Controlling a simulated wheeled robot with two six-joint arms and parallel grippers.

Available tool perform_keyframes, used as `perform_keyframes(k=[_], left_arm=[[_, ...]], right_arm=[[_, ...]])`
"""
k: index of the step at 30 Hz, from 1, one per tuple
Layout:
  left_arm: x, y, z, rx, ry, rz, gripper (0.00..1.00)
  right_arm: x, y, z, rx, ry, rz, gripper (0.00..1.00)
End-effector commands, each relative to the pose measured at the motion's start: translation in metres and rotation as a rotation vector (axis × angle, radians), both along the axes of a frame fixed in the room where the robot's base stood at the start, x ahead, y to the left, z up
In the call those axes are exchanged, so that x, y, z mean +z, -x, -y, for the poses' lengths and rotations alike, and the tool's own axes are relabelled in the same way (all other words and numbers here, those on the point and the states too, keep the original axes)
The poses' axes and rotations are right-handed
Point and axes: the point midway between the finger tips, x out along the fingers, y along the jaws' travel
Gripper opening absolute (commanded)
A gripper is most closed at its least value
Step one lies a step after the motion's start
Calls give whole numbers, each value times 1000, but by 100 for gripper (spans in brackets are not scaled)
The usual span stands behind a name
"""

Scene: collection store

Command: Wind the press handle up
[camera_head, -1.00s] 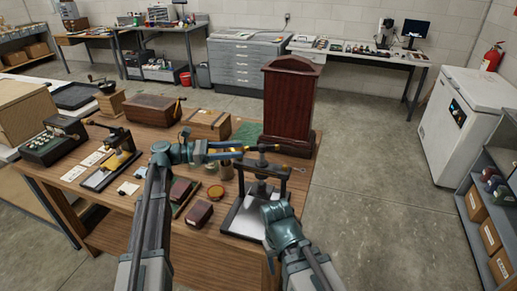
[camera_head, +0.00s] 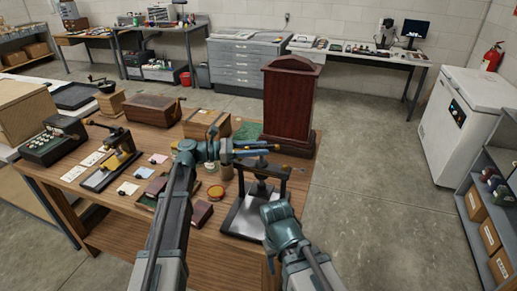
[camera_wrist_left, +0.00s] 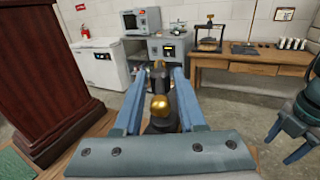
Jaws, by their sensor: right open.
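The press (camera_head: 244,216) stands at the right front of the wooden table, with a dark frame and a pale base plate. Its handle carries gold knobs; one knob (camera_head: 285,167) shows at the right in the head view. Another gold knob (camera_wrist_left: 160,107) lies between the fingers of my left gripper (camera_wrist_left: 156,75) in the left wrist view, with gaps beside it. My left gripper (camera_head: 270,148) reaches across the press top, fingers apart. My right gripper is at the press's front right; its fingers (camera_wrist_left: 287,142) are apart and empty in the left wrist view.
A tall dark-red wooden case (camera_head: 288,100) stands just behind the press. Small boxes (camera_head: 201,213), a wooden chest (camera_head: 207,124) and another device (camera_head: 112,160) occupy the table to the left. Open floor (camera_head: 370,200) lies to the right.

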Motion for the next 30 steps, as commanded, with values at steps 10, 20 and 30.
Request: perform_keyframes(k=[10,20,30], left_arm=[[0,0,0,0,0,0,0],[0,4,0,59,0,0,0],[0,11,1,325,0,0,0]], right_arm=[[0,0,0,0,0,0,59],[0,0,0,0,0,0,59],[0,0,0,0,0,0,59]])
